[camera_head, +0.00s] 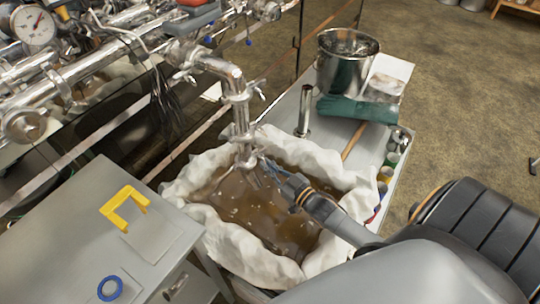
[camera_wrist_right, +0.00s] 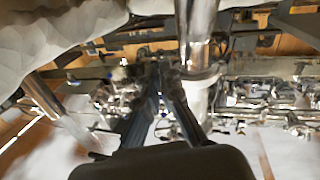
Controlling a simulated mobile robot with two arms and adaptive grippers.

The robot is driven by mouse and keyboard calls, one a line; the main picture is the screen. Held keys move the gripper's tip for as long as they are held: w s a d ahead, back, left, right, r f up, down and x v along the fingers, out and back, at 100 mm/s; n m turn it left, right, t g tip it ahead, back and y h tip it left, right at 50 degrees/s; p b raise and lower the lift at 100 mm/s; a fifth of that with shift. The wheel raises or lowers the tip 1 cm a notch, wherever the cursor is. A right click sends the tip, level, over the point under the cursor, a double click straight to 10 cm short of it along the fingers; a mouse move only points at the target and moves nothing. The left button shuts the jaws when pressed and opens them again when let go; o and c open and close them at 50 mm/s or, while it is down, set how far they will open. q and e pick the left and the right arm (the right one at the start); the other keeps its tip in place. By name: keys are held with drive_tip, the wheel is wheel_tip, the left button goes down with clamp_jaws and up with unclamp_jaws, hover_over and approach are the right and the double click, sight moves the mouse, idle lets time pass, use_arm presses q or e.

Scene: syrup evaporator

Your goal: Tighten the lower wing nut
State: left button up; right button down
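A shiny steel spout pipe (camera_head: 240,120) bends down over a pan lined with white cloth (camera_head: 245,255). An upper clamp (camera_head: 240,94) with wing-like handles sits on the pipe. A lower clamp (camera_head: 246,152) sits lower on the pipe, close above the brown liquid; its wing nut is too small to make out. My right gripper (camera_head: 264,164) reaches in from the lower right with its fingertips beside the lower clamp. In the right wrist view its two dark fingers (camera_wrist_right: 159,70) lie close together beside the bright pipe (camera_wrist_right: 198,35). Whether they touch or hold the nut cannot be told. My left gripper is not in view.
A steel bucket (camera_head: 345,75), a green cloth (camera_head: 355,108) and small coloured jars (camera_head: 386,172) stand on the bench to the right. A grey cabinet (camera_head: 75,215) at left bears a yellow bracket (camera_head: 124,205) and a blue ring (camera_head: 110,288). Pipework with a gauge (camera_head: 34,27) fills the upper left.

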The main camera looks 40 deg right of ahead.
drive_tip(key=shift+f+m, duration=0.1)
drive_tip(key=shift+m, duration=0.3)
drive_tip(key=c, duration=1.5)
unclamp_jaws()
drive_tip(key=shift+c, duration=0.2)
drive_tip(key=s+d, duration=0.1)
drive_tip(key=s, duration=0.6)
drive_tip(key=shift+s, duration=0.25)
